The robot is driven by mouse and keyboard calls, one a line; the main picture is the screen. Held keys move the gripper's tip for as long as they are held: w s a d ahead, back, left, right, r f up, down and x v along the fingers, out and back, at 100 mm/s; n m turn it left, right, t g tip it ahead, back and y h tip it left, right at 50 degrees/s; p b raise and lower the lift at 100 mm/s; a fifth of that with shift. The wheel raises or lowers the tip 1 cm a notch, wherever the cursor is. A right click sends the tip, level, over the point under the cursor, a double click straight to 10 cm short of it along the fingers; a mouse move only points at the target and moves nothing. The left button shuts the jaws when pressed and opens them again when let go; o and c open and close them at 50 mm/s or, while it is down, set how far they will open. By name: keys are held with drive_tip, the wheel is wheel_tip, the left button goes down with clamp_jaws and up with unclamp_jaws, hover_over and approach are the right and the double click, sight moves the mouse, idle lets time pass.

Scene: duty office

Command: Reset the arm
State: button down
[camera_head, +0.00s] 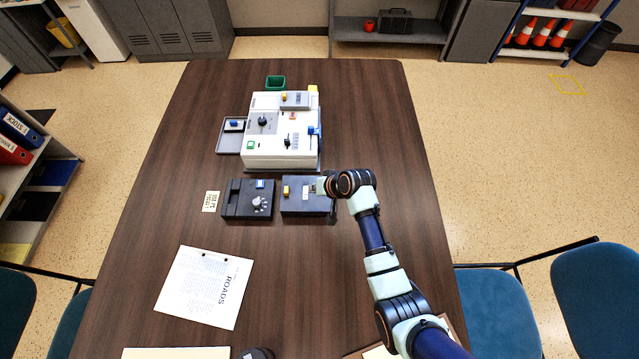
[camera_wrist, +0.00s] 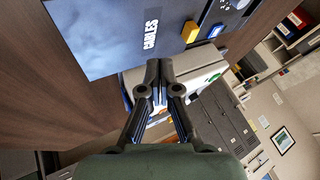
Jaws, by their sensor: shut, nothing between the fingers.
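My arm reaches from the bottom right of the head view over the brown table (camera_head: 390,130). Its wrist is over the right edge of a dark box (camera_head: 300,208) with a yellow block on it. My gripper is mostly hidden by the wrist in the head view. In the wrist view my gripper (camera_wrist: 160,95) has its fingers together with nothing between them. Beyond the fingers, the wrist view shows part of the white device (camera_wrist: 133,75) and a dark panel labelled CABLES (camera_wrist: 110,35).
A white device with knobs and switches (camera_head: 262,152) stands behind the boxes. A second dark box (camera_head: 235,205) with a dial is at the left. A ROADS sheet (camera_head: 205,287) lies at the front left.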

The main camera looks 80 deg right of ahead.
drive_tip(key=shift+v, duration=1.4)
drive_tip(key=shift+s, duration=0.1)
drive_tip(key=w+a+r+n+t, duration=0.1)
drive_tip(key=w+a+r+n, duration=0.2)
drive_tip(key=w+a+r, duration=0.3)
drive_tip(key=w+a+r+n+t, duration=0.15)
drive_tip(key=w+a+r, duration=0.3)
drive_tip(key=a, duration=0.45)
drive_tip(key=w+a+r+n, duration=0.4)
drive_tip(key=w+a, duration=0.2)
drive_tip(key=a, duration=0.1)
drive_tip(key=s+a+r+n+t+y, duration=0.25)
drive_tip(key=a+r, duration=0.35)
drive_tip(key=a, duration=0.6)
drive_tip(key=s+a+r+n+t+y, duration=0.1)
drive_tip(key=a+r+n, duration=0.2)
drive_tip(key=a+r, duration=0.6)
wheel_tip(320, 180, up, 21)
drive_tip(key=a+p, duration=0.1)
drive_tip(key=p, duration=2.2)
drive_tip(key=shift+w+f, duration=0.2)
drive_tip(key=shift+w, duration=0.05)
drive_tip(key=shift+a, duration=0.1)
